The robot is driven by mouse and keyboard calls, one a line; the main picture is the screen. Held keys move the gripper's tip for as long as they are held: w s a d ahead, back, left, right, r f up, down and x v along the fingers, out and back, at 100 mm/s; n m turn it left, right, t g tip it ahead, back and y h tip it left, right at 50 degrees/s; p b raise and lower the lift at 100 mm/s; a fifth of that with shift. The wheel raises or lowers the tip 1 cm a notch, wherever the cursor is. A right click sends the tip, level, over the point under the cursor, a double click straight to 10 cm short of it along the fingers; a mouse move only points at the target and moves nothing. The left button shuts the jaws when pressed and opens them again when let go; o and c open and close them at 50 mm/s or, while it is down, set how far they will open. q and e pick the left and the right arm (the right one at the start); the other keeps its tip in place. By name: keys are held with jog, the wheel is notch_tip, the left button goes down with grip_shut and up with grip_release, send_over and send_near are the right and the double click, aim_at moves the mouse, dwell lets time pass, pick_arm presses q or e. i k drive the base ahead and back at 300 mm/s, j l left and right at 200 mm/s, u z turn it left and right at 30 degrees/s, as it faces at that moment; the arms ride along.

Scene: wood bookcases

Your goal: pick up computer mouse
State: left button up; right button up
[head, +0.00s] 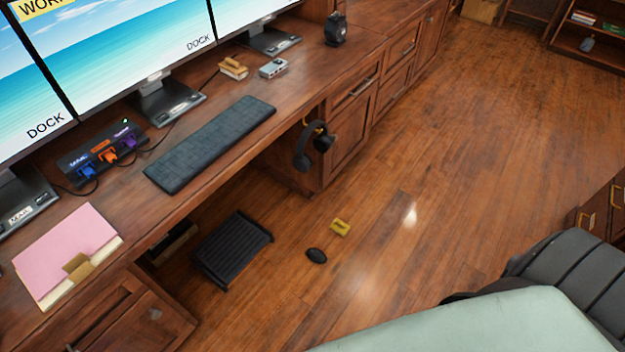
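A small black computer mouse (316,256) lies on the wooden floor, out in front of the desk. A small yellow item (340,227) lies on the floor just behind it, to its upper right, apart from it. Neither of my grippers shows in the head view.
A black footrest (232,250) stands under the desk (240,143), left of the mouse. Headphones (313,147) hang at the desk's side. A keyboard (210,143) and monitors stand on top. A dark chair (570,270) is at the right. The floor right of the mouse is clear.

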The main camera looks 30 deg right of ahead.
aim_at(316, 255)
jog(key=z, duration=0.9)
